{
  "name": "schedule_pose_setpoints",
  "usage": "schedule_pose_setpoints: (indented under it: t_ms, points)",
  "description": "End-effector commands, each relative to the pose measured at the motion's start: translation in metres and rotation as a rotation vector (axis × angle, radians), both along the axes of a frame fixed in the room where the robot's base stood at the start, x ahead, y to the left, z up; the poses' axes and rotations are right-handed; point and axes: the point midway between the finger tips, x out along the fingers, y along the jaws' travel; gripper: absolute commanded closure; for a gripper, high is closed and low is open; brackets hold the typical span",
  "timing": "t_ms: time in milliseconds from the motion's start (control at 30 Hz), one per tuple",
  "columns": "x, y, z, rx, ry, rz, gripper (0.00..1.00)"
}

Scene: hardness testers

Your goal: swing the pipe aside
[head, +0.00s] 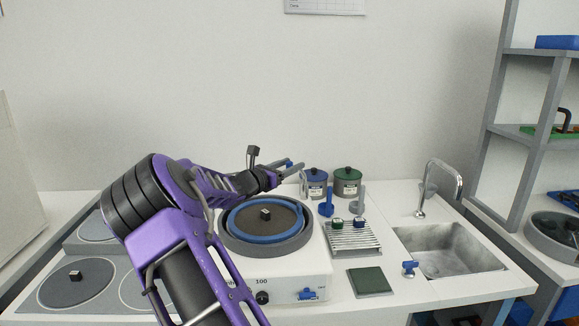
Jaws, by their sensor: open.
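The pipe (441,164) is a grey metal spout behind the sink (452,262). It rises from a base at the sink's back left, arches to the right and ends with its outlet turned down above the basin. My gripper (296,167) is open and empty at the end of my purple and black arm. It appears above the back of the round-plate machine, well to the left of the pipe and not touching it. The fingertips are small and partly merge with the things behind them.
Grey shelves (537,143) rise at right.

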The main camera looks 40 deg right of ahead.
Motion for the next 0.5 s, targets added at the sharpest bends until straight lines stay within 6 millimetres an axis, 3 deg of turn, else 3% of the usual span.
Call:
schedule_pose_setpoints:
  t_ms: [67,300,500]
  points:
    - [0.0,0.0002,-0.0001,0.0,0.0,0.0,0.54]
    - [-0.0002,0.0003,-0.0002,0.0,0.0,0.0,0.97]
    - [-0.0003,0.0003,-0.0002,0.0,0.0,-0.001,1.0]
